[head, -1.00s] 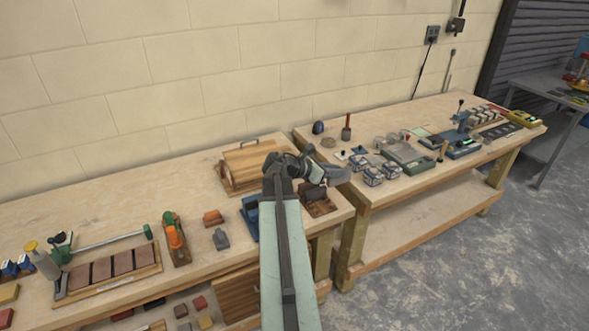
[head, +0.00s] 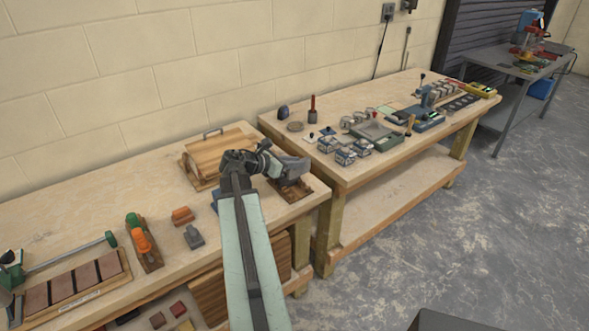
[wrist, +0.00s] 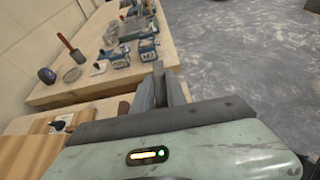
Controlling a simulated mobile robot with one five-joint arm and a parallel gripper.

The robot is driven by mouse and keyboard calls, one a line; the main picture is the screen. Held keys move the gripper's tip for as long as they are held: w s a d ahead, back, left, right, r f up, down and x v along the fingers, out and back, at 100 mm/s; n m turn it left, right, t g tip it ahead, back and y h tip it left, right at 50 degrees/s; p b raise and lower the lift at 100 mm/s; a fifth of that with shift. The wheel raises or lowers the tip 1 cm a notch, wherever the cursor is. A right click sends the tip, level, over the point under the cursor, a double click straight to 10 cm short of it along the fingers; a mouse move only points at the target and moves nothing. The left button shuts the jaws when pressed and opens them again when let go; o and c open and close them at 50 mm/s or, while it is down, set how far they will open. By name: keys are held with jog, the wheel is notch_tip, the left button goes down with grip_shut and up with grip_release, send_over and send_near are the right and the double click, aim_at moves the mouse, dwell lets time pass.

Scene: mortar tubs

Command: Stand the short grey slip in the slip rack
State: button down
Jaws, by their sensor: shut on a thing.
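My gripper (head: 300,165) is at the right end of the near bench, above a brown wooden holder (head: 299,194). In the wrist view the jaws (wrist: 160,88) are shut on a narrow grey piece (wrist: 158,70), which looks like the short grey slip. It points away from the jaws, and its lower part is hidden between them. I cannot tell for sure which item is the slip rack. A wooden tray with brown slips (head: 76,309) lies at the left of the near bench.
A wooden box with a handle (head: 215,155) stands behind my arm. The second bench (head: 350,172) holds blue-and-white blocks (head: 345,156) and a grey tray (head: 376,133). Open floor (head: 450,250) lies to the right.

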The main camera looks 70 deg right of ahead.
aim_at(288, 178)
jog(key=shift+f+b, duration=2.1)
jog(key=shift+b, duration=0.1)
jog(key=shift+w+f, duration=0.15)
jog(key=shift+f+b, duration=1.05)
jog(key=shift+b, duration=0.15)
jog(key=shift+f, duration=0.15)
jog(key=shift+f+b, duration=0.8)
jog(key=shift+b, duration=0.15)
